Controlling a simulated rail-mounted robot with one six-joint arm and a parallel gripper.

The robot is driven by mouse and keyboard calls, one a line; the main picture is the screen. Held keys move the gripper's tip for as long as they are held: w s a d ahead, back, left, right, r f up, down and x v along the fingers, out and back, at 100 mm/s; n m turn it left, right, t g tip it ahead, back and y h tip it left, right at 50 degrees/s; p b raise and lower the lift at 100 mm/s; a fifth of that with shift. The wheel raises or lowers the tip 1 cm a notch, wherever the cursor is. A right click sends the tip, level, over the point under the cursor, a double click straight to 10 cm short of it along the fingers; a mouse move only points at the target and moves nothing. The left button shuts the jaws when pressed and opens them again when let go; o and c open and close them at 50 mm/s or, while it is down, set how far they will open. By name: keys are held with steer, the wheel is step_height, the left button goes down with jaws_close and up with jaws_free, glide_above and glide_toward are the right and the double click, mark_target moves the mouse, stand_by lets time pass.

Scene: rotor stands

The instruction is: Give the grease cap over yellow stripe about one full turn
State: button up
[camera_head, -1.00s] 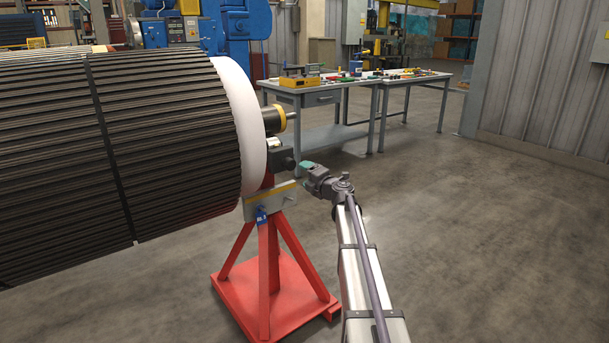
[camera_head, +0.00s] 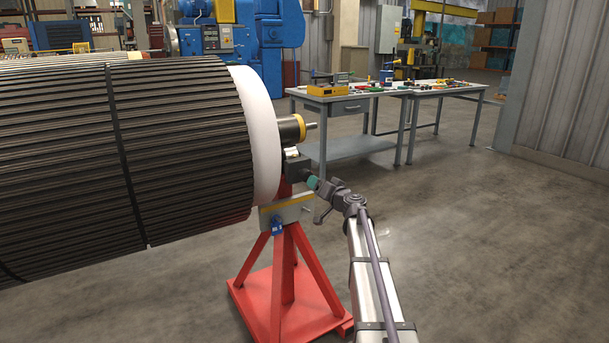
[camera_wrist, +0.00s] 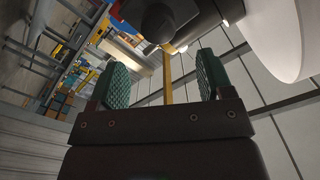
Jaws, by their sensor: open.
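The grease cap is a dark round knob (camera_wrist: 159,24) at the top middle of the wrist view, just beyond my fingertips. In the head view it sits at the right of the dark bearing block (camera_head: 296,165), partly hidden by my gripper. The yellow stripe (camera_head: 285,206) runs along the pale plate of the red stand, below the block; a yellow strip (camera_wrist: 167,75) also shows between my fingers in the wrist view. My gripper (camera_wrist: 163,76) is open, with green ribbed pads and nothing between them. In the head view, my gripper (camera_head: 313,182) is close to the cap; contact cannot be told.
The large black ribbed rotor (camera_head: 180,140) with a white end ring (camera_head: 258,130) fills the left. Its shaft end (camera_head: 291,129) juts out above the block. The red stand (camera_head: 288,290) has spread legs. Workbenches (camera_head: 350,148) stand behind; the floor at right is clear.

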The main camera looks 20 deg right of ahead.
mark_target(308, 176)
steer(key=w+n, duration=0.2)
steer(key=w, duration=0.1)
steer(key=w+a+n, duration=0.1)
steer(key=w+n, duration=0.1)
steer(key=w, duration=0.2)
steer(key=w+n, duration=0.1)
steer(key=w, duration=0.2)
steer(key=shift+w+a+n, duration=0.2)
steer(key=shift+w+n, duration=0.2)
steer(key=shift+c, duration=0.2)
steer(key=c, duration=0.9)
